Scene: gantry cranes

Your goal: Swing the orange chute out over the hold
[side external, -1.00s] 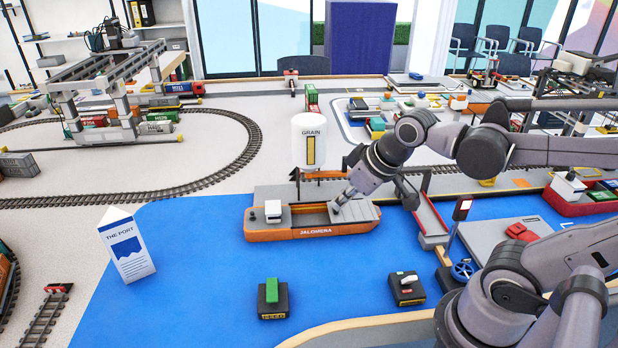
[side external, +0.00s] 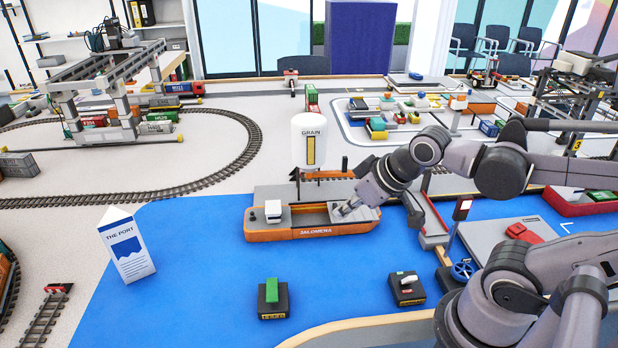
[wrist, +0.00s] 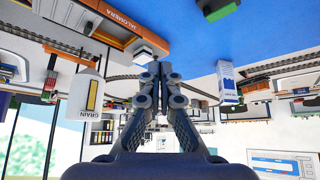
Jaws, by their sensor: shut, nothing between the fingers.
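The white grain silo (side external: 309,140) stands on the quay behind the orange ship (side external: 300,234) marked JALOMERA. A narrow orange-brown bar under the silo looks like the chute (side external: 325,175); it lies roughly along the quay, behind the ship's grey hold (side external: 314,216). My gripper (side external: 343,209) is over the right part of the ship, shut and empty, to the right of and nearer the camera than the chute. In the wrist view my fingertips (wrist: 157,70) are together with nothing between them; the silo (wrist: 85,95) and ship (wrist: 122,22) appear upside down there.
A small dark post (side external: 345,163) stands beside the silo. A grey gangway-like ramp (side external: 433,225) is right of the ship. Two black control boxes, one with a green top (side external: 272,292) and one with a pale lever (side external: 406,287), sit on the open blue water.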

